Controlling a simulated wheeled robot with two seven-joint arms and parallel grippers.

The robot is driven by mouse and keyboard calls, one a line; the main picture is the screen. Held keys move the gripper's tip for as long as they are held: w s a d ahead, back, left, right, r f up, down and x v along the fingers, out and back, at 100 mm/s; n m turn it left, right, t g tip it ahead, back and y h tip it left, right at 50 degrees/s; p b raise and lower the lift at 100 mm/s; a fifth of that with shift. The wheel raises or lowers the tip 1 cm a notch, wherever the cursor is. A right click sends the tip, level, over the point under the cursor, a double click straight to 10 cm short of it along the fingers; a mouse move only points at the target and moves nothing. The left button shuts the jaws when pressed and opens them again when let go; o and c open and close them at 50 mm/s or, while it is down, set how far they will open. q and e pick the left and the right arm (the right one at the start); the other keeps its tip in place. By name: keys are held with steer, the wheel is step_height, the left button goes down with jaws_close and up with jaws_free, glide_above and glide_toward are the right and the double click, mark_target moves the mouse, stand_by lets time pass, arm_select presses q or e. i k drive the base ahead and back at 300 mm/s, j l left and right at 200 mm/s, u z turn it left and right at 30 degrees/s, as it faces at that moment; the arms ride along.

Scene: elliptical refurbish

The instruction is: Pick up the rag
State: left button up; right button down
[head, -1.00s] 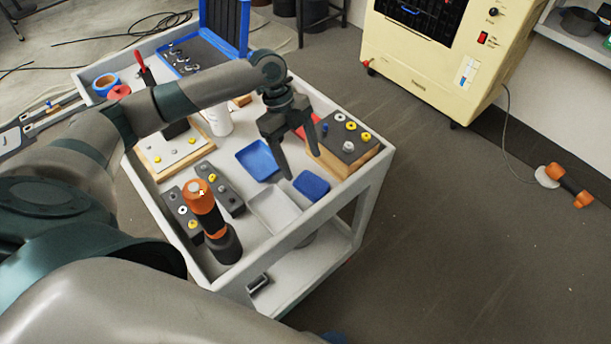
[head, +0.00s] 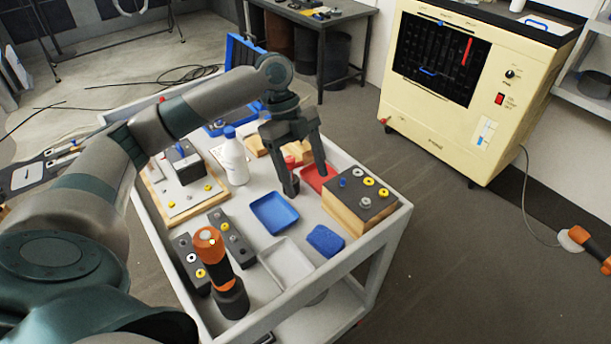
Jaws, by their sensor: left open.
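A small blue textured pad (head: 325,240), which looks like the rag, lies flat on the cart top (head: 352,248) near its right edge. It is between a white tray and a wooden block with a dark top. My left gripper (head: 307,183) is open and empty, with its fingers pointing down. In the picture it shows above and slightly left of the rag, near the blue tray and the red tray, apart from the rag. Its exact height over the cart is hard to tell. My right gripper is out of view.
A blue tray (head: 274,213) and a white tray (head: 287,262) sit left of the rag. The wooden block (head: 360,195) carries several knobs. An orange-and-black tool (head: 220,270) stands at the front; a white bottle (head: 235,160) stands behind. A cream machine (head: 440,90) stands beyond clear floor.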

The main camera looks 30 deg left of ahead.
mark_target(327, 242)
steer(key=k+j, duration=0.35)
steer(key=j, duration=0.15)
steer(key=k+j, duration=0.75)
steer(key=j, duration=0.25)
steer(key=k+j, duration=0.4)
steer(key=j, duration=0.1)
